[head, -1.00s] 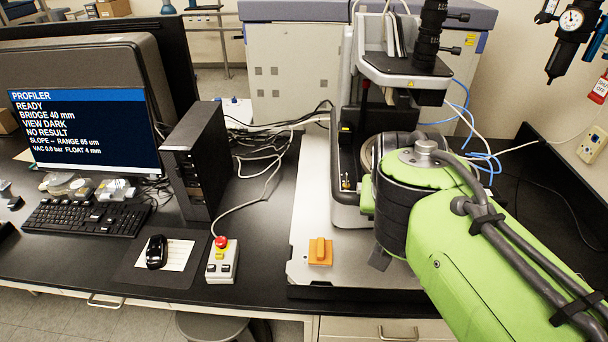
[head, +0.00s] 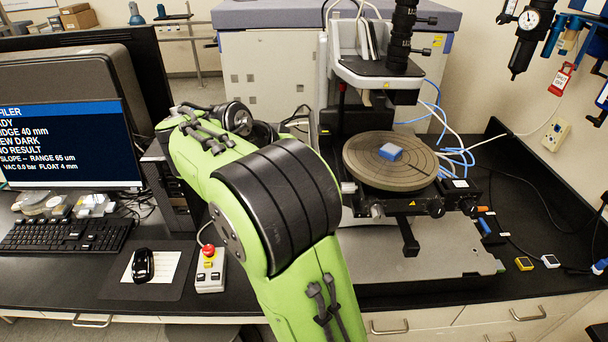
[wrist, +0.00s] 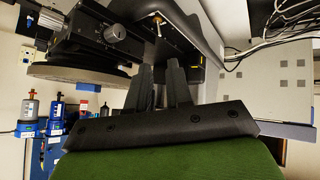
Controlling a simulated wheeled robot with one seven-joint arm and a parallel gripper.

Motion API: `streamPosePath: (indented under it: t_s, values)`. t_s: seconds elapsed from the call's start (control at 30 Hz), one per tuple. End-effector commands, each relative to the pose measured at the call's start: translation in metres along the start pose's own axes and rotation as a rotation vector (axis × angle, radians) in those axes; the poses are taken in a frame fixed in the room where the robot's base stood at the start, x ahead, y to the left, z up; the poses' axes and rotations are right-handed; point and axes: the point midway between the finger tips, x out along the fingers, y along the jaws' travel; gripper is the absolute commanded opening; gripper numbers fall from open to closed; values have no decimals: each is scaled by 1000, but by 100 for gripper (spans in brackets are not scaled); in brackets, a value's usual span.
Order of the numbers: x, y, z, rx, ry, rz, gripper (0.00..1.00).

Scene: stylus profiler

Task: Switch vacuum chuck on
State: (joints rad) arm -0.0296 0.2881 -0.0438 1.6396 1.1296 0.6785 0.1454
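In the wrist view the chuck's edge (wrist: 80,72) shows at left. A small metal toggle (wrist: 157,22) stands on the dark instrument panel, above and beyond my fingertips in that picture; its label is unreadable. My gripper (wrist: 160,68) has its two dark fingers apart with a narrow gap and nothing between them. It does not touch the toggle. In the head view my green arm hides my gripper and the toggle. The monitor (head: 65,145) reads VAC 0.0 bar.
A black knob (wrist: 115,32) sits left of the toggle in the wrist view. The optics column (head: 402,40) rises behind the chuck. A control box with a red button (head: 209,270), a mouse (head: 143,265) and a keyboard (head: 70,236) lie at left. Cables run behind.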

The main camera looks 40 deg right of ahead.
Motion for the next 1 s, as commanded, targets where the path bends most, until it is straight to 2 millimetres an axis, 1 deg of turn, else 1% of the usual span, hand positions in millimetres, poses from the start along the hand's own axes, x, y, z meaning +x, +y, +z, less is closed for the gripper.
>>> streamPosePath:
  t_s: [0.07, 0.17, 0.6, 0.7, 0.83, 1.0]
  values:
    - [4, 0, -2, 13, 5, 17, 20]
    - [16, 1, -1, 15, 6, 20, 20]
    - [124, 3, -1, 13, 2, 20, 20]
    - [142, 2, -1, 12, 3, 17, 20]
    - [156, 2, -2, 12, 5, 15, 20]
    - [160, 2, -2, 12, 5, 13, 20]
